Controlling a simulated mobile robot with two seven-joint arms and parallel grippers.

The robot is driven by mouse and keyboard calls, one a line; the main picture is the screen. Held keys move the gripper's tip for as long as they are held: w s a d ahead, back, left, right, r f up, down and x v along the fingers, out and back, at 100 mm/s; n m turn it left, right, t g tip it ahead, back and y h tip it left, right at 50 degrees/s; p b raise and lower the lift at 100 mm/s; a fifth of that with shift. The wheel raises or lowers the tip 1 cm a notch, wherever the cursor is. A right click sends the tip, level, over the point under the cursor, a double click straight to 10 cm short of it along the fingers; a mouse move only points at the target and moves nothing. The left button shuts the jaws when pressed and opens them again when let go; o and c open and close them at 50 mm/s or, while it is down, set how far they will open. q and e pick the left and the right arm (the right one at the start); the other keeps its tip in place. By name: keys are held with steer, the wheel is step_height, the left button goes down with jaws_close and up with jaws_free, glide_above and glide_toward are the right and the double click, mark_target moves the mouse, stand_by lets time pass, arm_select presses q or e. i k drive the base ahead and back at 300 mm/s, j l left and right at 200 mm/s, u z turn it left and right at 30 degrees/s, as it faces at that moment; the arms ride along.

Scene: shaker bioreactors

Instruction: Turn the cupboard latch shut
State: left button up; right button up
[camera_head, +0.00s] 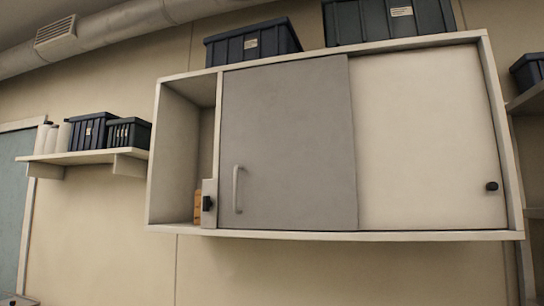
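A white wall cupboard (330,236) hangs in the middle of the head view. A grey sliding door (290,140) with a vertical handle (237,189) covers its middle. A pale panel (430,140) fills the right part, with a small black knob (492,186) near its lower right. The left end of the cupboard is open. A small black latch (207,203) sits on a light plate (209,188) at the lower left edge of the grey door. Its exact turn is too small to tell. Neither of my grippers shows.
Dark bins (253,43) and (388,20) stand on top of the cupboard. A tan object (197,207) stands inside the open left end. A wall shelf (90,157) at left holds bins and white containers. Below the cupboard the wall is clear.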

mark_target(206, 202)
steer(key=l+u, duration=0.45)
steer(key=l, duration=0.8)
steer(key=j+z, duration=0.25)
steer(key=j, duration=0.35)
steer(key=j+z, duration=0.2)
steer(key=j, duration=0.45)
steer(key=j+z, duration=0.25)
steer(key=j, duration=0.4)
steer(key=k+j+z, duration=0.1)
steer(key=j+z, duration=0.15)
steer(key=j, duration=0.35)
